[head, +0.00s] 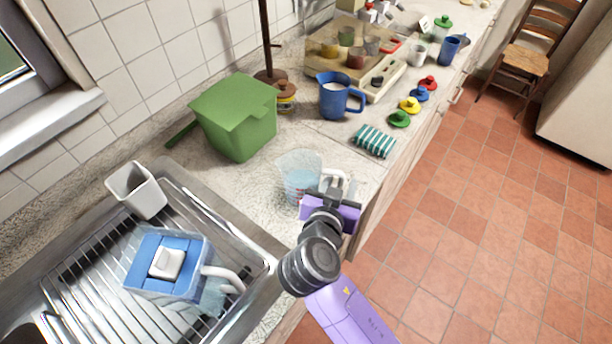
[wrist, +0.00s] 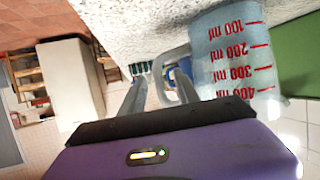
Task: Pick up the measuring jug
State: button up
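The measuring jug (head: 297,170) is clear plastic with red markings. It stands upright on the counter near the front edge, just right of the sink. In the wrist view the jug (wrist: 236,60) appears upside down at upper right, with red volume marks and a pale handle. My gripper (head: 334,184) is at the jug's handle side. In the wrist view the fingers of my gripper (wrist: 160,82) are apart, with the handle close to the right finger and seemingly between them. Contact with the handle cannot be told.
A green box (head: 235,115) stands behind the jug, and a blue mug (head: 335,97) and striped cloth (head: 374,142) lie farther right. Counter around the jug is mostly clear.

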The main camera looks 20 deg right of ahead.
jog(key=shift+w+d+f, duration=0.2)
jog(key=shift+w+d, duration=0.05)
jog(key=shift+w, duration=0.1)
grip_shut()
dwell(1.2)
